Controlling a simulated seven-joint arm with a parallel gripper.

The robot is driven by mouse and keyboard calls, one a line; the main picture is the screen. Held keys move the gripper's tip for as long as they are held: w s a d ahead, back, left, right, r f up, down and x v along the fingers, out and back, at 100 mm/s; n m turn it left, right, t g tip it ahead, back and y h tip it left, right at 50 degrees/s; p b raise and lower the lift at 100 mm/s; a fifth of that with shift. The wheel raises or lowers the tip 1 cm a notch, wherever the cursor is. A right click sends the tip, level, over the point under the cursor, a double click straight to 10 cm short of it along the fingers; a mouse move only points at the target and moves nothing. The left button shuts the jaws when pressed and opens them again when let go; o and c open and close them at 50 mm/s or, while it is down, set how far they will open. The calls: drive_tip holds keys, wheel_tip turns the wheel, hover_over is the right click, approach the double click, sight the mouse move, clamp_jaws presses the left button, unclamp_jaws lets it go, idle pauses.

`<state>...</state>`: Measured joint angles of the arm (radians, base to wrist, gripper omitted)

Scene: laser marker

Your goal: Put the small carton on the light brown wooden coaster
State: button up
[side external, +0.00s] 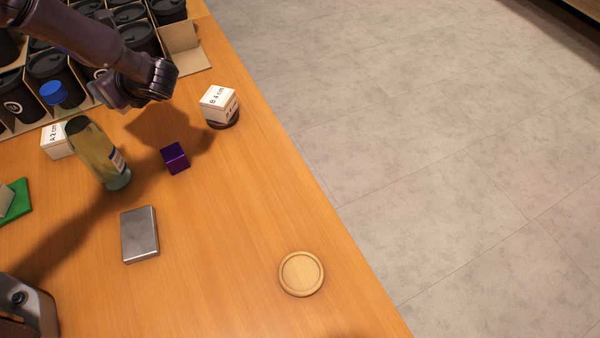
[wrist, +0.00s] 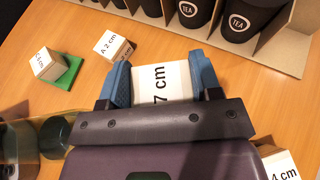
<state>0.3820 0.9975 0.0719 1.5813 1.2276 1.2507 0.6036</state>
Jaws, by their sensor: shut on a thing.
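My gripper (wrist: 161,82) is shut on a white carton (wrist: 163,84) marked "7 cm", with a blue finger on each side. In the side external view my gripper (side external: 122,92) is at the upper left, and the held carton cannot be made out there. The round light brown wooden coaster (side external: 302,274) lies empty near the table's right edge, far from my gripper. Other cartons stand on the table: one marked "A 2 cm" (wrist: 114,46), one on a green square (wrist: 49,65), and one marked "B 4 cm" (side external: 219,103) on a dark round base.
A grey metallic block (side external: 140,235) lies nearer. A cardboard divider box (side external: 185,47) of black cups is behind my gripper. The table around the wooden coaster is clear.

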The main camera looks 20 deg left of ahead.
drive_tip(key=s+d+f+n+g+h, duration=0.1)
drive_tip(key=s+d+n+g+h, duration=1.2)
drive_tip(key=s+d+n+g, duration=0.6)
drive_tip(key=s+d+r+n+t+h, duration=0.4)
drive_tip(key=s+d+n+t+h, duration=0.4)
drive_tip(key=d+n+h, duration=0.5)
drive_tip(key=n+t, duration=0.7)
drive_tip(key=t, duration=0.1)
hover_over(308, 274)
drive_tip(key=shift+h, duration=0.3)
drive_tip(key=f, duration=0.7)
drive_tip(key=shift+s+a+f, duration=0.3)
drive_tip(key=shift+a, duration=0.05)
drive_tip(key=shift+w+d+f, duration=0.1)
drive_tip(key=shift+d+f, duration=0.05)
drive_tip(key=shift+f, duration=0.05)
drive_tip(key=shift+w+d+f, duration=0.1)
drive_tip(key=shift+f, duration=0.8)
drive_tip(key=shift+w+d+f, duration=0.1)
drive_tip(key=shift+f, duration=0.8)
